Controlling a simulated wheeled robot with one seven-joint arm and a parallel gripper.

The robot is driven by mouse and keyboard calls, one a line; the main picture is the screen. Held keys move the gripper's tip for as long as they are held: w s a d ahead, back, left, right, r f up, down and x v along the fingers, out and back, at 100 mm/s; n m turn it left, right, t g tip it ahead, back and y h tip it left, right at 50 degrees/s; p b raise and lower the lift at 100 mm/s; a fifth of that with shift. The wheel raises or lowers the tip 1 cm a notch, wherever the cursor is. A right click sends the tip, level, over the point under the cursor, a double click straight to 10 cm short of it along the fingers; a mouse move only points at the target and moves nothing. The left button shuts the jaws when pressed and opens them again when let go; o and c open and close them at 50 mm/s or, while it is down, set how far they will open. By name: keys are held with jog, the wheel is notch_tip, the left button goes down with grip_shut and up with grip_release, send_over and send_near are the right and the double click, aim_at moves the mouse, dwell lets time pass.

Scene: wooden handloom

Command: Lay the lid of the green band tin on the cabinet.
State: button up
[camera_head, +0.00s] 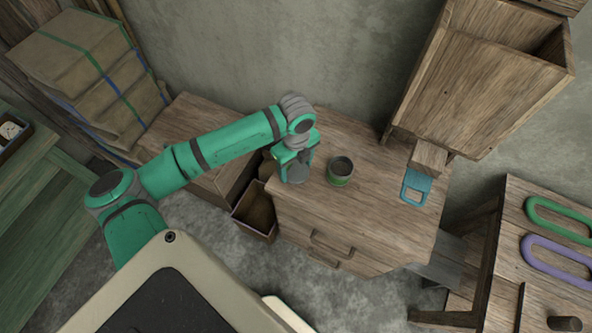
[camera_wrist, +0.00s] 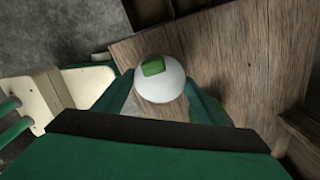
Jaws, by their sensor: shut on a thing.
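The green band tin (camera_head: 341,172) stands upright and open-topped on the wooden cabinet (camera_head: 375,215), its dark inside showing. My gripper (camera_head: 297,165) is just left of the tin, over the cabinet's left part. It is shut on the lid (camera_head: 296,176), a pale round disc that shows below the fingers. In the wrist view the lid (camera_wrist: 160,85) sits between the two green fingers, with a green patch or knob on its face. I cannot tell whether the lid touches the cabinet top. The tin cannot be made out in the wrist view.
A blue frame-like piece (camera_head: 416,187) and a wooden block (camera_head: 429,158) lie at the cabinet's right. An open box or drawer (camera_head: 255,210) is at its left front. A wooden wall box (camera_head: 480,80) hangs at right. The cabinet's front middle is clear.

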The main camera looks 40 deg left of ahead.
aim_at(296, 170)
jog(key=shift+w+a+f, duration=0.1)
jog(key=shift+w+f, duration=0.05)
jog(key=shift+f, duration=0.7)
jog(key=shift+w+f, duration=0.1)
jog(key=shift+f, duration=0.75)
jog(key=shift+s+f, duration=0.1)
jog(key=shift+f, duration=0.05)
jog(key=o, duration=1)
jog(key=shift+o, duration=0.2)
notch_tip(296, 170, up, 12)
jog(key=shift+r, duration=0.2)
